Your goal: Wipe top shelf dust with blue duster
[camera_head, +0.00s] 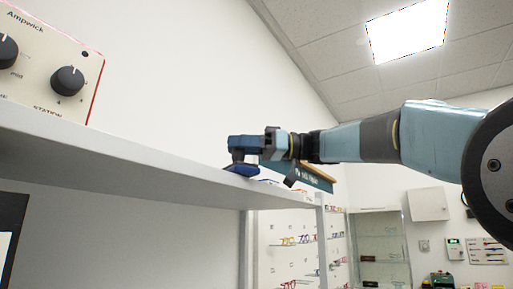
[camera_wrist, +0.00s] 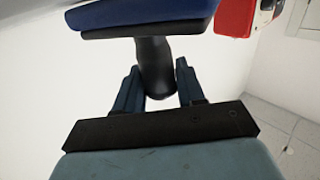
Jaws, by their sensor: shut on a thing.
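The blue duster (camera_head: 242,170) has a flat blue pad and a dark handle. My gripper (camera_head: 245,143) reaches in from the right and is shut on the handle, with the pad below it at the front edge of the top shelf (camera_head: 120,160). I cannot tell whether the pad touches the shelf. In the wrist view, the two fingers of my gripper (camera_wrist: 157,82) close around the black handle, and the duster's blue pad (camera_wrist: 145,14) lies across the top. The head view looks from below, so the shelf's upper surface is mostly hidden and I see no dust.
A cream device with black knobs (camera_head: 50,58) stands on the shelf at the left. A dark green box with lettering (camera_head: 312,177) is behind my gripper. A red object (camera_wrist: 234,18) is close to the pad in the wrist view. Glasses displays (camera_head: 290,240) stand beyond.

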